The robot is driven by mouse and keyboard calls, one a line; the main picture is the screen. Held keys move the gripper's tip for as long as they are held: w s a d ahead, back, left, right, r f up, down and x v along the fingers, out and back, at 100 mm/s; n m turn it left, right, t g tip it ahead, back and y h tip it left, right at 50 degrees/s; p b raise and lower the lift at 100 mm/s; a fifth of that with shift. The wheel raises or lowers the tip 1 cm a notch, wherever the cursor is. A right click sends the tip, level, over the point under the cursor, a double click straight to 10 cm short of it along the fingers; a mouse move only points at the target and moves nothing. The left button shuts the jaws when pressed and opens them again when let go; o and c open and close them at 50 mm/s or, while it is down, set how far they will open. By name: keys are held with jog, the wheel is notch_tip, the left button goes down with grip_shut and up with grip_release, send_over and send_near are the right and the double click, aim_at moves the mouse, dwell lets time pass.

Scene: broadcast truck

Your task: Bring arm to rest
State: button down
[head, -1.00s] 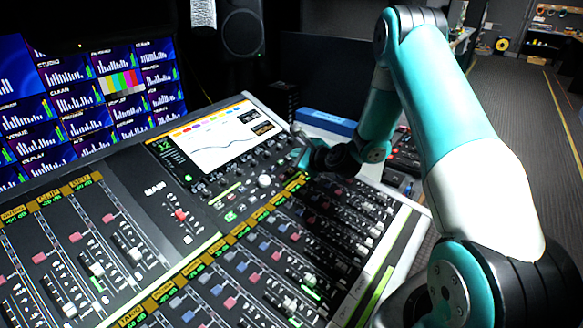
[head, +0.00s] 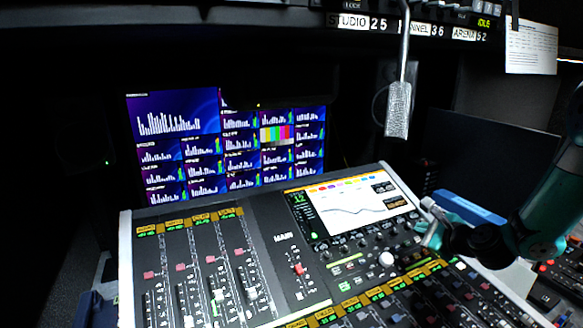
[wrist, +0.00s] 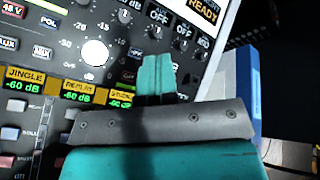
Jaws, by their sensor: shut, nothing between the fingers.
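My gripper (head: 431,222) hangs at the right part of the mixing console (head: 262,262), beside its tilted screen (head: 350,208) and close to a white knob (head: 387,259). My teal arm reaches in from the right edge of the head view. In the wrist view, the teal fingers (wrist: 155,72) are together and empty over the console face, right of the white knob (wrist: 95,52). I cannot tell how high they are above the panel.
A blue box (head: 470,207) lies right of the console; it also shows in the wrist view (wrist: 243,95). Lit monitors (head: 180,115) stand behind. A grey-handled lever (head: 398,108) hangs from the overhead shelf (head: 250,20). A paper sheet (head: 531,47) hangs at upper right.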

jog(key=s+a+r+n+g+y, duration=0.1)
jog(key=s+a+r+n+g, duration=0.1)
jog(key=s+a+r+n, duration=0.35)
jog(key=s+a+r+n+g+y, duration=0.2)
jog(key=s+a+n+g, duration=0.1)
jog(key=a+n, duration=0.4)
jog(key=s+a+r+n+g+y, duration=0.1)
jog(key=s+a+r+n+g, duration=0.1)
jog(key=s+a+r+n, duration=0.4)
jog(key=s+a+n+g+h, duration=0.1)
jog(key=s+a+n+g, duration=0.1)
jog(key=s+n, duration=0.4)
jog(key=s+a+r+n+g+h, duration=0.1)
jog(key=s+n, duration=0.5)
jog(key=s, duration=0.6)
jog(key=shift+s+a+r+g, duration=0.25)
jog(key=shift+a+g, duration=0.35)
jog(key=shift+g, duration=0.6)
